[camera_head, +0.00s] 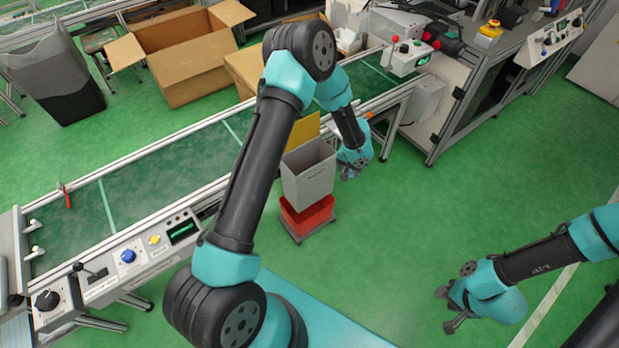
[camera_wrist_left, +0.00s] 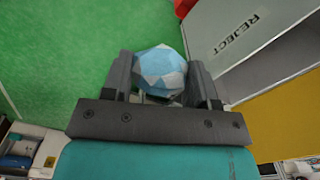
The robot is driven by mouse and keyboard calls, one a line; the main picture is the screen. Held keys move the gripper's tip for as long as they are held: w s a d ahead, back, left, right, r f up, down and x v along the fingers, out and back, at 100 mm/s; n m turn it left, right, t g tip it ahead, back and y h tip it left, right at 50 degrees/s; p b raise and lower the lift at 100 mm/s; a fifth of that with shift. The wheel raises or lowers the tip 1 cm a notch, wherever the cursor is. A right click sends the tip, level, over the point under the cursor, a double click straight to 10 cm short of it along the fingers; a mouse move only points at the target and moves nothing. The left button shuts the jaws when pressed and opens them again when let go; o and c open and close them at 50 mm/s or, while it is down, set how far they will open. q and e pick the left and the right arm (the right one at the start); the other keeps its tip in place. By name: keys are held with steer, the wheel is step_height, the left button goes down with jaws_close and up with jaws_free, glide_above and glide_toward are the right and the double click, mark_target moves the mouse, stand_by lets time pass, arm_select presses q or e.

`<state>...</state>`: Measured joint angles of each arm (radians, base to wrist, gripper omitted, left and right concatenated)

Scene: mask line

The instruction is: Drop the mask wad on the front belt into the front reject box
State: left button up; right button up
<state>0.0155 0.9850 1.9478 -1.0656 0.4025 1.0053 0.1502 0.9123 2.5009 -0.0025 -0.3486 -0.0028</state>
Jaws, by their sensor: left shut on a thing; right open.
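The mask wad (camera_wrist_left: 160,70), a crumpled blue and white ball, sits between the fingers of my left gripper (camera_wrist_left: 162,82) in the left wrist view. My left gripper is shut on it. My right gripper (camera_head: 449,310) is open and empty over the floor at the lower right.
The reject box stands above a red bin (camera_head: 306,216), with a yellow panel (camera_head: 303,130) behind it. The front belt (camera_head: 150,178) runs diagonally behind, with a control panel (camera_head: 130,255) along its near side. Green floor right of the box is clear.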

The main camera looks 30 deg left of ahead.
arm_select(q)
steer(key=w+a+r+m, duration=0.1)
steer(key=a+r+m, duration=0.1)
steer(key=a+m, duration=0.7)
steer(key=w+a+r+m, duration=0.2)
steer(key=a+r+m, duration=0.1)
steer(key=a+m, duration=0.6)
steer(key=shift+w+a, duration=0.25)
steer(key=shift+a, duration=1.45)
step_height(320, 180, down, 6)
steer(key=shift+r, duration=0.1)
steer(key=o, duration=1)
steer(key=shift+c, duration=0.2)
steer(key=shift+r, duration=0.1)
